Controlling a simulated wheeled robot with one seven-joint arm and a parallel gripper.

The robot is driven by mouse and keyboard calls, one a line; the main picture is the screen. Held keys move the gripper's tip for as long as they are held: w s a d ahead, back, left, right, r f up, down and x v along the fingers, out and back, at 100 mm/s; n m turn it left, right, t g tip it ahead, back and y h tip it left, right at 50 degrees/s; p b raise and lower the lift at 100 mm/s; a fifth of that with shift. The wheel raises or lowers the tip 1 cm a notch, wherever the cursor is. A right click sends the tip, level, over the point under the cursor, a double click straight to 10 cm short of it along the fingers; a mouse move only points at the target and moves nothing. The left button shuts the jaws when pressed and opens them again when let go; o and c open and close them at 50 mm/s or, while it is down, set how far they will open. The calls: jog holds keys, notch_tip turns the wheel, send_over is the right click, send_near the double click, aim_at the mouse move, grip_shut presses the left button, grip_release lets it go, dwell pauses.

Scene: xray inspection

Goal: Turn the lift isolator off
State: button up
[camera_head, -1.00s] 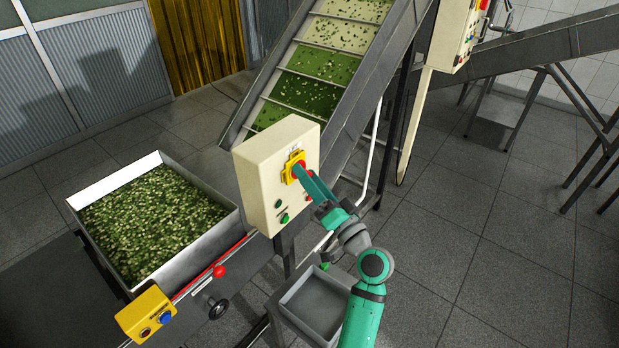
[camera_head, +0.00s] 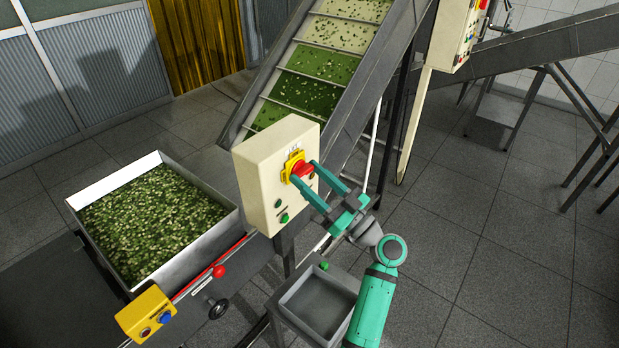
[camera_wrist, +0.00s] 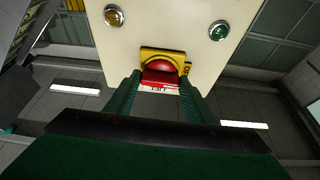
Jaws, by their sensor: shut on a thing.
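The lift isolator is a red rotary handle (camera_head: 302,170) on a yellow plate (camera_head: 293,160), on the front of a cream control box (camera_head: 257,185). My gripper (camera_head: 306,170) has one finger on each side of the handle and is shut on it. In the wrist view the red handle (camera_wrist: 162,73) lies between my two green fingers (camera_wrist: 160,85). The yellow plate shows behind it, and a label reading "LIFT" appears upside down. Part of the handle is hidden by the fingers in the head view.
Green buttons sit low on the box. A hopper (camera_head: 228,228) of chopped greens stands left, with a yellow button box (camera_head: 145,313) in front. An inclined conveyor (camera_head: 345,120) rises behind. A grey tray (camera_head: 318,303) lies below my arm. The floor to the right is open.

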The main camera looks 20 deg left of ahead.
jog(key=shift+f+n, duration=0.15)
jog(key=shift+n, duration=0.25)
jog(key=o, duration=1.1)
jog(key=shift+c, duration=0.2)
jog(key=v, duration=1)
jog(key=shift+d, duration=0.4)
jog(key=shift+w+f, duration=0.15)
